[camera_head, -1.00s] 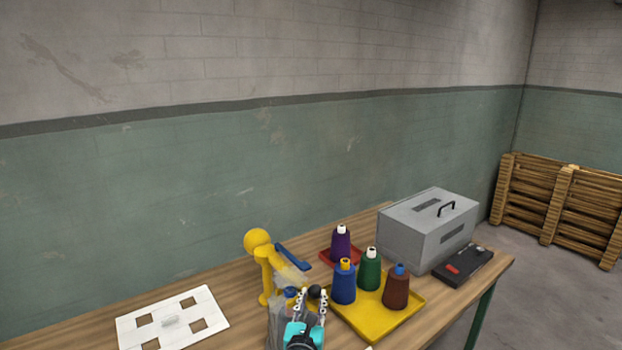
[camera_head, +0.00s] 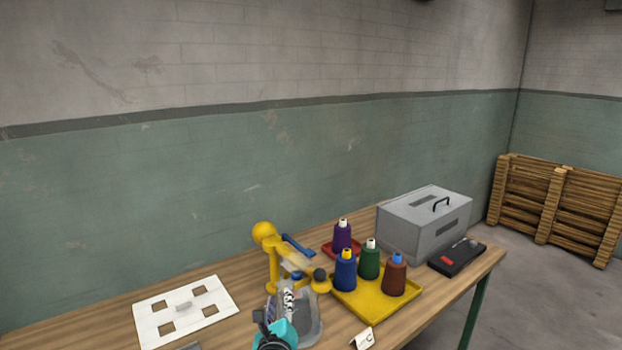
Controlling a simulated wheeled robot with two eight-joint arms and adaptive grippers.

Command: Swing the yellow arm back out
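A yellow post (camera_head: 273,268) with a yellow ball on top stands on the wooden table, left of the cone tray. A yellow arm (camera_head: 321,287) reaches out low to its right and carries a dark round knob (camera_head: 320,274). My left gripper (camera_head: 287,294) is in front of the post, left of the knob and seemingly apart from it. Its fingers overlap a grey piece behind them, so whether they are open or shut is unclear. My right gripper is not in view.
A yellow tray (camera_head: 374,312) with blue, green and brown cones stands right of the arm. A purple cone (camera_head: 342,236) stands behind. A grey box (camera_head: 425,225) and black case (camera_head: 457,257) are farther right. A white plate with square holes (camera_head: 187,311) lies left.

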